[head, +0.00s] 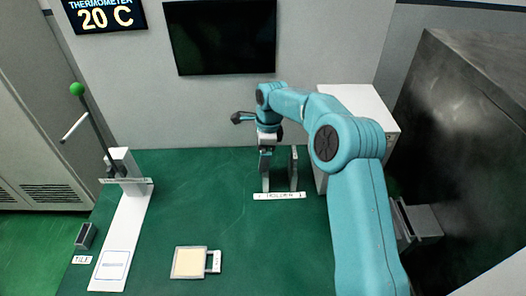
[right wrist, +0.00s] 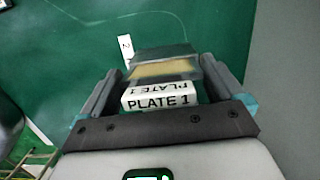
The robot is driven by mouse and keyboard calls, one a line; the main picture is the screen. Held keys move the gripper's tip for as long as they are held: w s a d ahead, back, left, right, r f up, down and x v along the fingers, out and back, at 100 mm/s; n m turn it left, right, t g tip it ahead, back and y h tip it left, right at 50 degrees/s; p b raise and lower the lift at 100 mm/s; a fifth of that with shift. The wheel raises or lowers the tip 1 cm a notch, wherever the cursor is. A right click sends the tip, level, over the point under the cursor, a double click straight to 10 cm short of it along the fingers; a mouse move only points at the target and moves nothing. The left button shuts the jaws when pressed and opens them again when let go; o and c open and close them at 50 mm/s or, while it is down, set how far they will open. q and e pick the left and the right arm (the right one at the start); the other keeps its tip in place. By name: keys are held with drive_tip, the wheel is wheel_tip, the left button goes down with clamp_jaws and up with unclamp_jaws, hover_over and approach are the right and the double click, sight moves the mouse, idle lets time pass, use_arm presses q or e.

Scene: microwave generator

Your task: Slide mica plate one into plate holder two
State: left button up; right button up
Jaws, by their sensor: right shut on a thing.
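My right gripper (right wrist: 162,72) is shut on the white handle of mica plate one (right wrist: 160,98), labelled PLATE 1. The plate's yellowish part (right wrist: 160,70) shows just past the handle, between the fingers. A grey block (right wrist: 163,52) lies right beyond it. I cannot tell whether the plate is inside it. In the head view the right gripper (head: 266,148) points down at an upright grey plate holder (head: 293,170) with two walls. The holder's front label (head: 279,196) is too small to read surely; a label in the wrist view (right wrist: 125,50) shows a 2. My left gripper is out of view.
A second framed plate (head: 189,262) with a white handle lies flat on the green table. A white stand with a tilted lever and green ball (head: 77,89) is at the left. A white box (head: 360,105) and a dark cabinet (head: 465,140) stand to the right.

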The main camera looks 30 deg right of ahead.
drive_tip(key=shift+s+f+p, duration=0.1)
drive_tip(key=shift+s+p, duration=0.1)
drive_tip(key=shift+p, duration=0.15)
drive_tip(key=shift+w+d+r+p, duration=0.2)
drive_tip(key=shift+d+r+p, duration=0.15)
drive_tip(key=shift+r+p, duration=0.1)
use_arm(q)
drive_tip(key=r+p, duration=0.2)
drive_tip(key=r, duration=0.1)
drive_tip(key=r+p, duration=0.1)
drive_tip(key=p, duration=0.1)
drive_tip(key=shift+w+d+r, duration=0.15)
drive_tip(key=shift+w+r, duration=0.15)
use_arm(e)
wheel_tip(320, 180, up, 5)
drive_tip(key=shift+f, duration=0.1)
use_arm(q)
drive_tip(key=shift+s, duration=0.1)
use_arm(e)
drive_tip(key=shift+s, duration=0.1)
drive_tip(key=shift+f, duration=0.1)
